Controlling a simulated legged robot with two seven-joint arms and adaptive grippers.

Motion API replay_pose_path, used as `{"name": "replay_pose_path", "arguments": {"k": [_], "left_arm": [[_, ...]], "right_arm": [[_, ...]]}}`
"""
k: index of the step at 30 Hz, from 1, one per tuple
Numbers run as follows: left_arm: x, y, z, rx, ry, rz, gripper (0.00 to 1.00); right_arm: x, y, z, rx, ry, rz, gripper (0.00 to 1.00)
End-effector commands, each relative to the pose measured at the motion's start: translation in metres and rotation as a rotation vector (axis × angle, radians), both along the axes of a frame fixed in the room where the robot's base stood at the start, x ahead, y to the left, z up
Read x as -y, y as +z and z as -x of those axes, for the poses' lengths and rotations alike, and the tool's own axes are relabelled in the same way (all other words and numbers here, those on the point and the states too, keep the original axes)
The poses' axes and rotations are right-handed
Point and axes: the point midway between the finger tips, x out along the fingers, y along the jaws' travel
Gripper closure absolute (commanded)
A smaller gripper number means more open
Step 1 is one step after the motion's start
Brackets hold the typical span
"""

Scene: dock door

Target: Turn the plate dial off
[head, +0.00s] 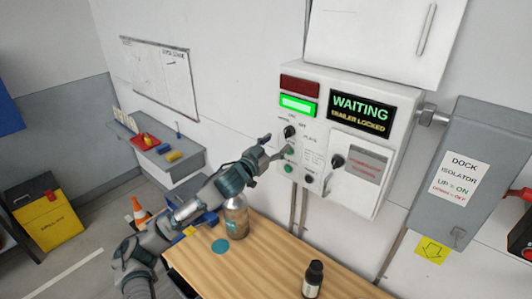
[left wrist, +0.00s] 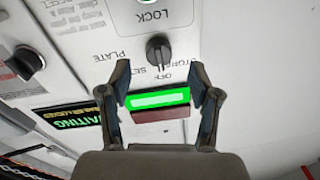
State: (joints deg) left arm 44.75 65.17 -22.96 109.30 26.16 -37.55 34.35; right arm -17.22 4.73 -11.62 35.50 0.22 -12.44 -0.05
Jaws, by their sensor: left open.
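The plate dial is a black knob (head: 290,131) on the white control box, below the lit green lamp. It also shows in the left wrist view (left wrist: 158,52), upside down, with PLATE, STORED, SET and OFF lettering around it. Its grip bar looks roughly upright there; I cannot tell which mark it points to. My left gripper (head: 278,146) is open in front of the panel. In the left wrist view its two fingertips (left wrist: 160,68) stand apart either side of the dial, with nothing between them gripped. Contact with the panel cannot be told. My right gripper is out of view.
A display reads WAITING, TRAILER LOCKED (head: 361,113). A green button (head: 289,168) sits below the dial. A grey isolator (head: 462,170) is right.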

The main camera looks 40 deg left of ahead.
Motion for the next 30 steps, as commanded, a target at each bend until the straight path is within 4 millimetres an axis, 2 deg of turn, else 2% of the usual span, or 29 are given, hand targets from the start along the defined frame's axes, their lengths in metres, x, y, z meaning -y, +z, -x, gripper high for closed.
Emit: {"name": "replay_pose_path", "arguments": {"k": [1,5,12,30], "left_arm": [[-0.001,-0.003,0.013,-0.005,0.000,-0.007,0.37],[-0.002,-0.005,0.037,-0.006,0.000,-0.007,0.37],[-0.004,-0.007,0.057,-0.005,0.002,0.000,0.37],[-0.003,-0.006,0.063,-0.003,0.000,0.000,0.37]], "right_arm": [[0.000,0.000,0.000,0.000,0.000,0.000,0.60],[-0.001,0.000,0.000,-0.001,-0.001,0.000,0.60],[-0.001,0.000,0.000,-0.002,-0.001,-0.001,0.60],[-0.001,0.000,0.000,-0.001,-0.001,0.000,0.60]]}}
